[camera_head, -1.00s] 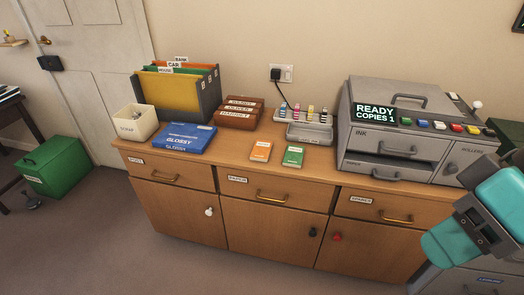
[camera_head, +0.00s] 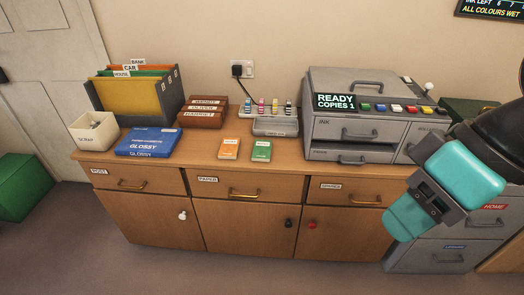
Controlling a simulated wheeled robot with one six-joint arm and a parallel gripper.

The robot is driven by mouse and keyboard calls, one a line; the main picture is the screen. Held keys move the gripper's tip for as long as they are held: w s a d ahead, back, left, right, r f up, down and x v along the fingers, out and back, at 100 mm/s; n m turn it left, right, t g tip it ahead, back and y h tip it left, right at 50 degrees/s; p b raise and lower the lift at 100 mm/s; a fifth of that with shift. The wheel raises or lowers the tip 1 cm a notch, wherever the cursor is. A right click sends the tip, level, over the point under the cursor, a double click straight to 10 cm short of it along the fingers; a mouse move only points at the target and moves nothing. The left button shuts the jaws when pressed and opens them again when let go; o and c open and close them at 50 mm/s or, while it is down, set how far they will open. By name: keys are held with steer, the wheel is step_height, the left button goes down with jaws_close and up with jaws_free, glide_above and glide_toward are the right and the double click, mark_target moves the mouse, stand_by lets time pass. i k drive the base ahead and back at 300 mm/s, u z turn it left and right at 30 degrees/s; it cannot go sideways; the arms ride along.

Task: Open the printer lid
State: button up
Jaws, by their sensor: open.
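The grey printer (camera_head: 318,133) stands at the right end of the wooden sideboard. Its lid (camera_head: 385,84) lies shut on top, with a handle (camera_head: 369,83) on it. The front display reads READY COPIES 1, beside a row of coloured buttons. Below are a drawer marked INK and a lower drawer, both shut. My gripper (camera_head: 412,216) is at the lower right, in front of the sideboard and below the printer. It is open and empty, apart from the printer. My arm hides the printer's lower right part.
On the sideboard top (camera_head: 285,158) are a blue glossy paper box (camera_head: 152,142), orange and green packs, a bottle rack (camera_head: 272,112) and a file holder (camera_head: 172,97). A grey cabinet (camera_head: 440,257) stands right. Open floor lies in front.

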mark_target(369, 86)
steer(key=k, duration=0.55)
steer(key=u, duration=0.5)
steer(key=i, duration=1.7)
steer(key=z, duration=0.55)
